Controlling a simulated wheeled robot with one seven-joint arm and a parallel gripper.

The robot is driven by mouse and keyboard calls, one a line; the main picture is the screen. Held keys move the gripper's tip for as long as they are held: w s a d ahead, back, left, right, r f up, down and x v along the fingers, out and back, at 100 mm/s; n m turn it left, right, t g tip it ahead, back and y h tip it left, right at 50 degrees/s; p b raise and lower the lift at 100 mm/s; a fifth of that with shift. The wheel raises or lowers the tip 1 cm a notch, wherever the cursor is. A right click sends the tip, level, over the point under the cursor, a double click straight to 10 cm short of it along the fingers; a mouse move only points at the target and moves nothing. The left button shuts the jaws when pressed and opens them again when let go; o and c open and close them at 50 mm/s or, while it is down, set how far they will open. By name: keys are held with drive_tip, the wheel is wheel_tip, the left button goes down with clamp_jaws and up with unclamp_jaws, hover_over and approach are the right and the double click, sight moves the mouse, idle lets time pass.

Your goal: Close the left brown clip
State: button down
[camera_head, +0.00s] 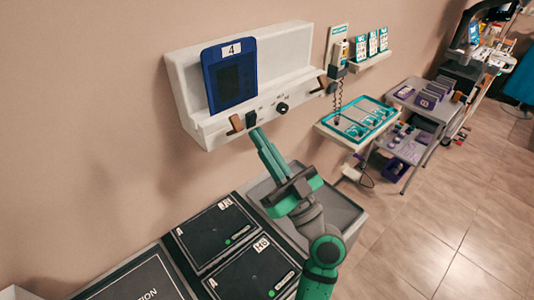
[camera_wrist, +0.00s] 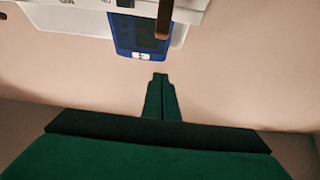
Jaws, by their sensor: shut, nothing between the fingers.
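The left brown clip (camera_head: 236,124) is on the lower left front edge of a white wall unit (camera_head: 285,98), tilted and sticking out from it. In the wrist view it is a dark brown bar (camera_wrist: 163,20) at the top, overlapping the blue panel. A blue panel (camera_head: 247,72) labelled 4 stands upright in the unit. It also shows in the wrist view (camera_wrist: 124,38). My gripper (camera_head: 256,132) is shut and empty, just below and right of the left clip. Its fingertips (camera_wrist: 160,76) appear apart from the clip in the wrist view.
A second brown clip (camera_head: 322,83) is at the unit's right end. A dark knob (camera_head: 282,108) sits on the front between the clips. A handset (camera_head: 340,52) hangs to the right, above a teal-lined tray (camera_head: 361,118). Black cases (camera_head: 215,232) and a grey bin (camera_head: 338,207) stand below.

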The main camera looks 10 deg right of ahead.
sight(240, 125)
drive_tip(key=w+a, duration=0.2)
drive_tip(key=w, duration=0.1)
drive_tip(key=w+a+r, duration=0.1)
drive_tip(key=shift+w+a+r, duration=0.1)
drive_tip(key=shift+w+a, duration=0.2)
drive_tip(key=shift+w, duration=0.1)
drive_tip(key=shift+w+a+f, duration=0.3)
drive_tip(key=shift+w+f, duration=0.2)
drive_tip(key=shift+w+r, duration=0.1)
drive_tip(key=shift+r, duration=0.05)
